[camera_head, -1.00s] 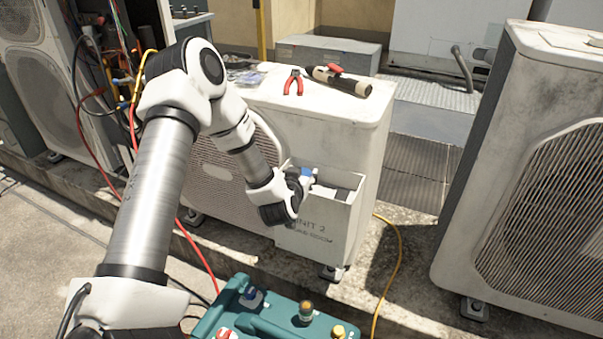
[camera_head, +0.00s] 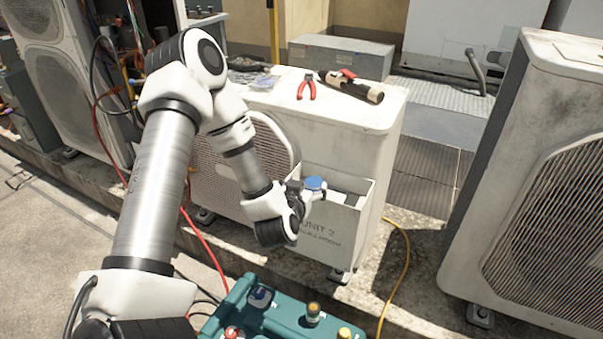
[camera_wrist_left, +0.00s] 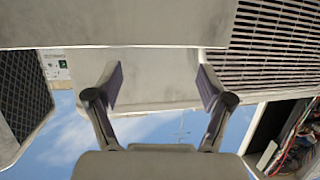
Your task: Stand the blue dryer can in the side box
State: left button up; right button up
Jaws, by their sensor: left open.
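The side box (camera_head: 338,225), a pale open-topped bin marked "UNIT 2", hangs on the front of the middle condenser (camera_head: 325,115). A blue round top (camera_head: 315,183), taken as the blue dryer can, shows at the left part of the box's mouth; its lower body is hidden by the box wall and gripper. My left gripper (camera_head: 304,190) is at the box's left rim, right beside the blue top. In the left wrist view its two fingers (camera_wrist_left: 161,90) are spread apart, with only pale panel and sky between them; I cannot make out the can there. My right gripper is out of view.
Red pliers (camera_head: 307,86) and a torch-like tool (camera_head: 355,87) lie on the middle condenser. A teal carrier (camera_head: 280,325) with several capped items stands in front. Another condenser (camera_head: 530,170) stands at the right. A yellow hose (camera_head: 398,270) runs along the ground between.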

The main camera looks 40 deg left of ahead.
pick_arm(q)
jog(key=s+d+f+m+g+h, duration=0.1)
jog(key=s+d+f+g+h, duration=0.1)
jog(key=s+d+f, duration=0.3)
jog(key=s+d+f+m+g+h, duration=0.2)
jog(key=s+d+f+g, duration=0.2)
jog(key=s+d+f, duration=0.2)
jog(key=s+d+f+m+g+h, duration=0.1)
jog(key=s+d+f+g+h, duration=0.1)
jog(key=s+d+f, duration=0.4)
jog(key=shift+s+d+f+m+g+h, duration=0.1)
jog(key=shift+d+f+g, duration=0.05)
jog(key=shift+f, duration=0.45)
jog(key=shift+s+d+f+m+g+h, duration=0.1)
jog(key=shift+f+g, duration=0.1)
jog(key=shift+f, duration=0.45)
jog(key=shift+d+f+m+g+h, duration=0.1)
jog(key=shift+d+f+g, duration=0.05)
jog(key=shift+f, duration=0.45)
jog(key=s+d+f+g, duration=0.2)
jog(key=s+f+g, duration=0.1)
jog(key=s, duration=0.6)
jog(key=shift+d+f+m+g, duration=0.3)
jog(key=shift+d+g, duration=0.1)
jog(key=shift+g, duration=0.1)
